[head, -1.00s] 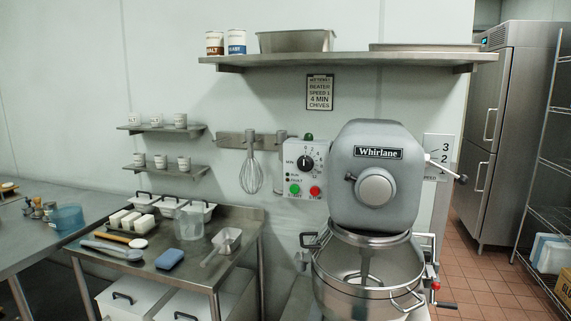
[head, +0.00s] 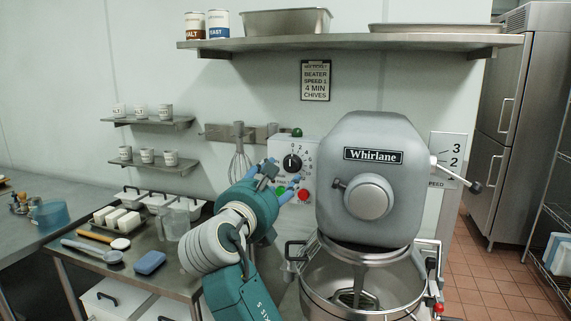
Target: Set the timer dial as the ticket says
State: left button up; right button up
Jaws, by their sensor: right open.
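The ticket (head: 316,80) hangs on the wall above the mixer and reads beater, speed 1, 4 min, chives. The black timer dial (head: 292,162) is on the white control panel left of the mixer head. Its pale pointer mark appears to point about straight up, with numbers around it; the exact setting is too small to read. My right gripper (head: 283,176) is open, its blue fingertips in front of the panel just below and left of the dial. I cannot tell whether it touches the panel. My left gripper is not in view.
The green button (head: 281,192) and red button (head: 304,195) sit just below the dial, close to my fingers. The mixer (head: 385,150) stands right of the panel, its bowl (head: 340,280) below. A whisk (head: 239,165) hangs left. A shelf (head: 350,42) runs above.

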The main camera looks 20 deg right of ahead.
aim_at(290, 164)
jog(key=x, duration=0.1)
jog(key=p+x, duration=0.1)
jog(key=x, duration=0.2)
jog(key=shift+w+d+r, duration=0.2)
jog(key=shift+w+r, duration=0.15)
jog(key=x, duration=0.2)
jog(key=p+x, duration=0.1)
jog(key=x, duration=0.1)
jog(key=shift+d+f, duration=0.1)
jog(key=shift+f, duration=0.1)
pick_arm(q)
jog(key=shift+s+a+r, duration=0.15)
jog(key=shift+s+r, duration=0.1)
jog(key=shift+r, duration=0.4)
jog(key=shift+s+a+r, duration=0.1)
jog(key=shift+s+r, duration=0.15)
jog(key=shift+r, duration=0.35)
pick_arm(e)
jog(key=shift+w+d, duration=0.15)
jog(key=shift+w, duration=0.2)
jog(key=c, duration=0.9)
jog(key=shift+c, duration=0.2)
